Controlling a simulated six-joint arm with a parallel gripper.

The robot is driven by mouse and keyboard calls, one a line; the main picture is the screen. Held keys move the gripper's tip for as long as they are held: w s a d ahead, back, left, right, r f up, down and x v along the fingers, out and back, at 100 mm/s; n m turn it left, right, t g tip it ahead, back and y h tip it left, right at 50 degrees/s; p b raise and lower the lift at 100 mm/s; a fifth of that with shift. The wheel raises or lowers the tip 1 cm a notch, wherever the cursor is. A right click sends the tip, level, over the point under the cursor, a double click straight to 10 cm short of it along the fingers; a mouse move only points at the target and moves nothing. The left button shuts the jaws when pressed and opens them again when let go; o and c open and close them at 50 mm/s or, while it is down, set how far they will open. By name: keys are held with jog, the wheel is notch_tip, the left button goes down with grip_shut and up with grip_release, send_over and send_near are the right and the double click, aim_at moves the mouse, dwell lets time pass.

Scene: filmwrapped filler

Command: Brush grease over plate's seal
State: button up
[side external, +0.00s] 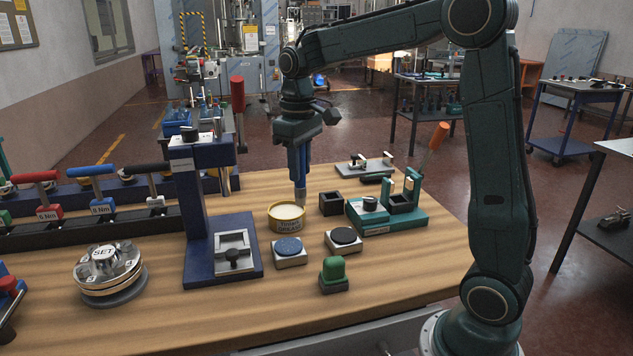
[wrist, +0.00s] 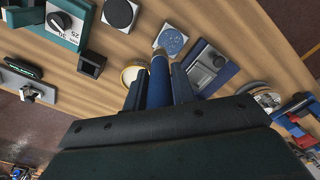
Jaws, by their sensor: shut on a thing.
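My gripper (side external: 299,160) points down and is shut on a blue-handled brush (side external: 300,190). The brush also shows between the fingers in the wrist view (wrist: 159,80). Its lower end is at the open yellow grease tin (side external: 287,217), over the pale grease; I cannot tell whether it touches the grease. In the wrist view the tin (wrist: 129,75) is partly hidden by my gripper. Just in front of the tin is a square block with a speckled blue round pad (side external: 289,247). I cannot tell which part is the plate with the seal.
A dark blue press stand (side external: 222,262) with a metal plate fixture (side external: 235,250) rises left of the tin. A block with a black disc (side external: 343,240), a green-handled block (side external: 333,275), a black box (side external: 331,204) and a teal fixture (side external: 385,217) lie right. A round SET device (side external: 107,268) is far left.

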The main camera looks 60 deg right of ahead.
jog(key=s+d+f, duration=0.2)
jog(key=s+d, duration=0.3)
jog(key=shift+f, duration=0.2)
jog(key=shift+s, duration=0.1)
